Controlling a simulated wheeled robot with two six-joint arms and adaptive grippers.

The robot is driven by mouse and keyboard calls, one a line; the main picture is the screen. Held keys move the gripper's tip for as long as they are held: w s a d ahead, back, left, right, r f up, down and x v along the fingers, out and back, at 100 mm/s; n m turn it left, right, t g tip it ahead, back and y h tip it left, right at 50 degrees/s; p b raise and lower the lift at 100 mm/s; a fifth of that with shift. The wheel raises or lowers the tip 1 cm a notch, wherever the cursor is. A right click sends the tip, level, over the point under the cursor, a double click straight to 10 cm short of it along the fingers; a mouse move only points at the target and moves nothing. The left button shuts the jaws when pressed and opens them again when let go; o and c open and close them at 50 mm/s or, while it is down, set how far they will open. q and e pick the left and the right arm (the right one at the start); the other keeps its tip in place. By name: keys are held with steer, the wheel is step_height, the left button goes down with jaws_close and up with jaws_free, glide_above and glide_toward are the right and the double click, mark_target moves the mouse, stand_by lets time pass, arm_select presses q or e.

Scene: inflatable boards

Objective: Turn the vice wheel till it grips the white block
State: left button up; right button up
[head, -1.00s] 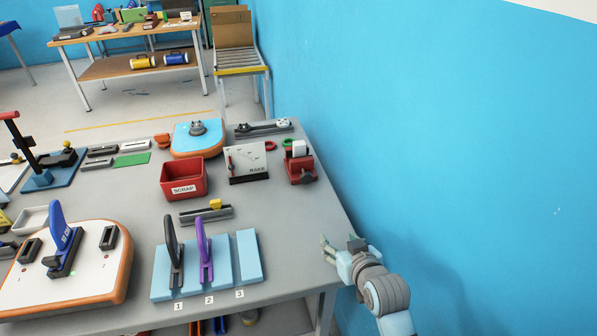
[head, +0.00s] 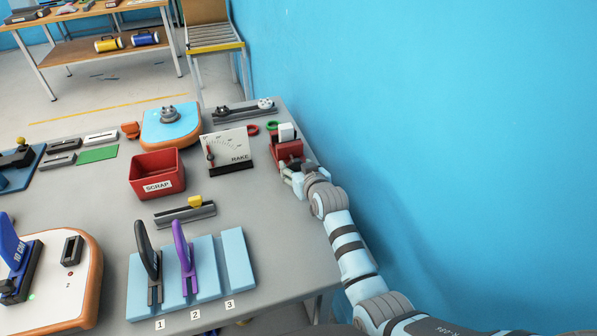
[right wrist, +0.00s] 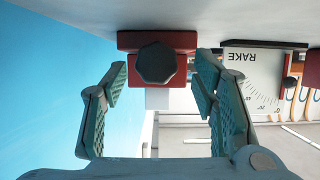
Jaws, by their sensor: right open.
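The red vice (head: 286,150) stands near the right edge of the grey table, with the white block (head: 287,132) at its top. In the right wrist view the vice (right wrist: 184,41) appears upside down, with its dark knobbed wheel (right wrist: 156,63) facing me and the white block (right wrist: 157,99) behind and below the wheel in the picture. My right gripper (head: 290,170) is open at the front of the vice. In the right wrist view its two fingers (right wrist: 158,85) stand apart on either side of the wheel, and I see gaps between them and it. My left gripper is not in view.
A white RAKE gauge board (head: 228,146) stands left of the vice, with a red SCRAP bin (head: 157,174) further left. A green ring (head: 271,126) lies behind the vice. The blue wall (head: 430,130) is close on the right.

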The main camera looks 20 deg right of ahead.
steer(key=shift+x, duration=0.75)
steer(key=shift+w+d+f, duration=0.1)
steer(key=shift+d+f, duration=0.05)
steer(key=shift+f, duration=0.05)
steer(key=shift+r, duration=0.25)
steer(key=c, duration=1)
steer(key=shift+d, duration=0.3)
steer(key=shift+c, duration=0.8)
steer(key=shift+a, duration=0.25)
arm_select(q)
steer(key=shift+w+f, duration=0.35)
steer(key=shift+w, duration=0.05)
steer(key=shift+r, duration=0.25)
arm_select(e)
steer(key=shift+m, duration=0.4)
